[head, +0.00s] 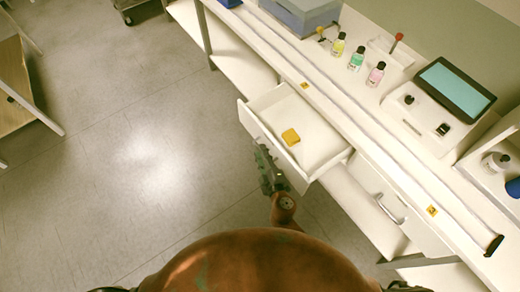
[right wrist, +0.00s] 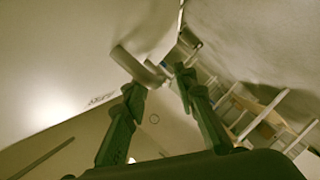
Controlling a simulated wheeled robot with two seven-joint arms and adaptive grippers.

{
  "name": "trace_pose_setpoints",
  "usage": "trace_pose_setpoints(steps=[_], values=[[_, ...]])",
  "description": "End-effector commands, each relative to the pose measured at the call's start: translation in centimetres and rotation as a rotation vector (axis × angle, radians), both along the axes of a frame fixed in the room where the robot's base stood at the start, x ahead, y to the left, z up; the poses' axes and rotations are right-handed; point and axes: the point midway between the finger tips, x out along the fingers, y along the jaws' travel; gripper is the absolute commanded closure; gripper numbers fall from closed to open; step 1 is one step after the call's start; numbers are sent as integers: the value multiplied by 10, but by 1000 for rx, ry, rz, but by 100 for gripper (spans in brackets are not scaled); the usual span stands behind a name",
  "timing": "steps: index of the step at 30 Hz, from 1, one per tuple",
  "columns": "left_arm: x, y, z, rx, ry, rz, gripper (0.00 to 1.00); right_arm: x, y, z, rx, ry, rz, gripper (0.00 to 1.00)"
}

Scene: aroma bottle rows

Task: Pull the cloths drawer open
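The cloths drawer (head: 318,152) is white and stands pulled out from the counter in the head view. A folded yellow cloth (head: 290,137) lies inside it. My right gripper (head: 263,158) is at the outer side of the drawer front. In the right wrist view, the grey drawer handle (right wrist: 140,66) lies at the tips of my right gripper (right wrist: 158,82). The two fingers are spread apart with a clear gap; whether either one touches the handle is hard to tell. My left gripper is not in view.
A second, closed drawer with a handle (head: 390,208) is to the right. Yellow, green and pink bottles (head: 356,60), a dark tablet (head: 457,88) and a grey-blue box (head: 300,14) stand on the white counter. The floor (head: 130,150) on the left is clear.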

Motion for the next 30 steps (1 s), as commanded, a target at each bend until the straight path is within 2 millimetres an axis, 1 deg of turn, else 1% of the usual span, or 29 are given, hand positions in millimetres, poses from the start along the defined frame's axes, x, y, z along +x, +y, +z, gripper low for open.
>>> trace_pose_setpoints(steps=[1, 3, 6, 15, 26, 30], values=[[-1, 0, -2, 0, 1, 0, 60, 6, 2, -3, -1, 1, 1, 74], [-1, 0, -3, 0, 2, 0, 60, 12, 4, -4, -1, 1, 1, 74], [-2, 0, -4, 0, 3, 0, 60, 17, 5, -5, -1, 1, 1, 74], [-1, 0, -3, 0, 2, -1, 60, 19, 6, -5, 0, 1, 1, 75], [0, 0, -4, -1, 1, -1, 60, 19, 6, -5, 0, 1, 1, 100], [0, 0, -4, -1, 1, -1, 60, 19, 6, -5, 0, 1, 1, 100]])
